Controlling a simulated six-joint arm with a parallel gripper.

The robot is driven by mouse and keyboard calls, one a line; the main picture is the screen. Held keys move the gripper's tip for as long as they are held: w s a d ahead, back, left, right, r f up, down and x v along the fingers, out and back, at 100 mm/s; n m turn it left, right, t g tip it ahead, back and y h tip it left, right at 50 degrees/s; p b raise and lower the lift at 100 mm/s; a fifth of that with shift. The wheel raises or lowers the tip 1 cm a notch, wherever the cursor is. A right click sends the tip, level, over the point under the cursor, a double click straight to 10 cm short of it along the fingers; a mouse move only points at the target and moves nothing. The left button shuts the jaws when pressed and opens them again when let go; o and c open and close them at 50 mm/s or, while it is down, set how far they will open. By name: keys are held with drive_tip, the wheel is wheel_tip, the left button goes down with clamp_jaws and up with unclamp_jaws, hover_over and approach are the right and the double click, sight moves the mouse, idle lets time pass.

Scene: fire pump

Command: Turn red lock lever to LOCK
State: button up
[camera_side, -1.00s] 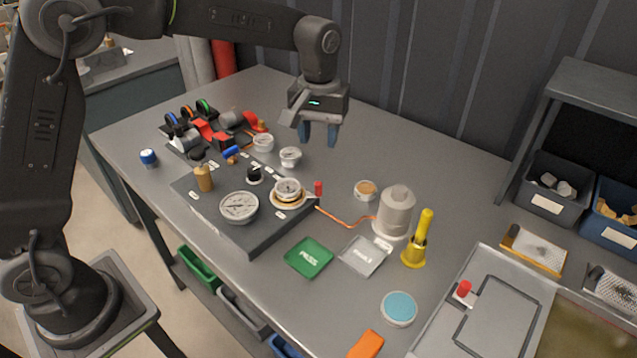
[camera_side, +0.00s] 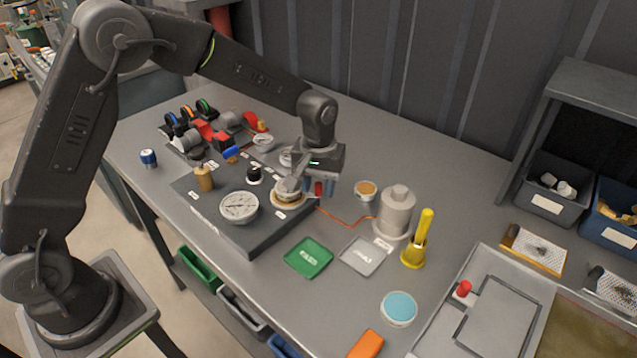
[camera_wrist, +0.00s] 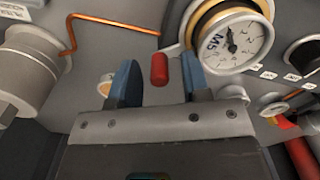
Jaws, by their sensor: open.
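The red lock lever (camera_side: 319,189) is a small red piece at the right edge of the grey panel (camera_side: 262,237), beside a round gauge (camera_side: 287,199). In the wrist view the red lever (camera_wrist: 159,69) shows between the two blue fingers, with clear space on both sides. My gripper (camera_side: 318,186) is low over that edge of the panel; its fingers partly overlap the lever in the side view. In the wrist view my gripper (camera_wrist: 158,82) is open and holds nothing. The LOCK marking cannot be read.
The gauge marked M5 (camera_wrist: 232,42) is close beside one finger. A copper wire (camera_side: 345,219) runs from the panel to a grey cylinder (camera_side: 395,213). A green PRESS tray (camera_side: 308,258) and a grey tray (camera_side: 362,256) lie in front. A yellow-handled tool (camera_side: 419,240) stands to the right.

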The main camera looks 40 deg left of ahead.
clamp_jaws()
idle(0.3)
drive_tip(key=shift+s, duration=0.1)
drive_tip(key=m, duration=0.1)
drive_tip(key=s+d+m, duration=0.1)
drive_tip(key=m, duration=0.1)
drive_tip(key=shift+s, duration=0.1)
drive_tip(key=m, duration=0.1)
drive_tip(key=s+m, duration=0.1)
drive_tip(key=shift+s+d+m, duration=0.2)
drive_tip(key=shift+d+m, duration=0.05)
drive_tip(key=shift+m, duration=0.05)
drive_tip(key=s+m, duration=0.2)
drive_tip(key=m, duration=0.1)
drive_tip(key=shift+s+m, duration=0.35)
drive_tip(key=shift+m, duration=0.45)
drive_tip(key=shift+s+m, duration=0.35)
drive_tip(key=shift+m, duration=0.45)
